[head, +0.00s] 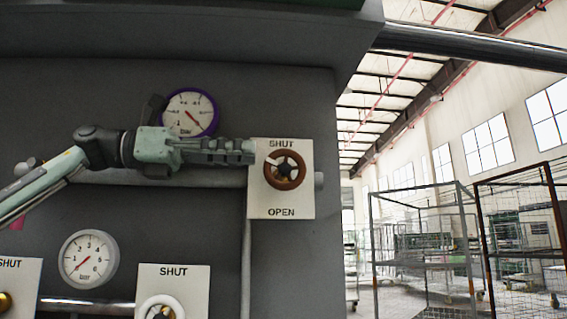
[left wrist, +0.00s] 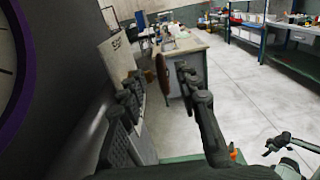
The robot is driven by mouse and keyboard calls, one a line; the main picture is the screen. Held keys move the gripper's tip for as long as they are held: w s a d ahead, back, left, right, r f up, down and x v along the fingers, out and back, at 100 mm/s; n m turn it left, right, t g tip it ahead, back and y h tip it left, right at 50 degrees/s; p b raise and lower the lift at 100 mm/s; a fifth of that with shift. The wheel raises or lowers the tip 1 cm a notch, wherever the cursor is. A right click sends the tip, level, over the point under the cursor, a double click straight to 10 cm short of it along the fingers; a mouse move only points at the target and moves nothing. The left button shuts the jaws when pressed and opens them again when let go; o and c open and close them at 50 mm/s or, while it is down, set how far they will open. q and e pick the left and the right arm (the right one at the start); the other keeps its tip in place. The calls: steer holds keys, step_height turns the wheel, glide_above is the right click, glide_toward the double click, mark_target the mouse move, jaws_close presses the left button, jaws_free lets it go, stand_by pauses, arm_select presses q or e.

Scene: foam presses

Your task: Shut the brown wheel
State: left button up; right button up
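The brown wheel (head: 284,183) is mounted on a white plate (head: 298,204) marked SHUT above and OPEN below. A pale mark shows at the wheel's upper left. My left gripper (head: 250,152) reaches in from the left, its fingertips at the plate's left edge, close beside the wheel. In the left wrist view the gripper (left wrist: 157,80) is open, its two dark fingers well apart. The wheel (left wrist: 162,74) shows nearly edge-on between and just beyond the fingertips. I cannot tell whether they touch it.
A purple-rimmed gauge (head: 213,123) sits behind my left gripper. A white-rimmed gauge (head: 88,259) and a white wheel (head: 160,303) on another plate are below. A horizontal pipe (head: 225,179) runs just under the gripper. Wire cages (head: 420,235) stand at the right.

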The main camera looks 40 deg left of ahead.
mark_target(285, 149)
arm_select(q)
steer(key=shift+w+d+r, duration=0.1)
steer(key=shift+w+d, duration=0.05)
steer(key=shift+w, duration=0.2)
steer(key=p+x, duration=0.2)
steer(key=x, duration=0.4)
steer(key=shift+d+p, duration=0.1)
steer(key=shift+p, duration=0.2)
steer(key=shift+w+d, duration=0.3)
steer(key=shift+w, duration=0.05)
arm_select(e)
step_height(285, 149, down, 6)
steer(key=shift+r, duration=0.1)
arm_select(q)
steer(key=shift+c, duration=0.3)
jaws_close()
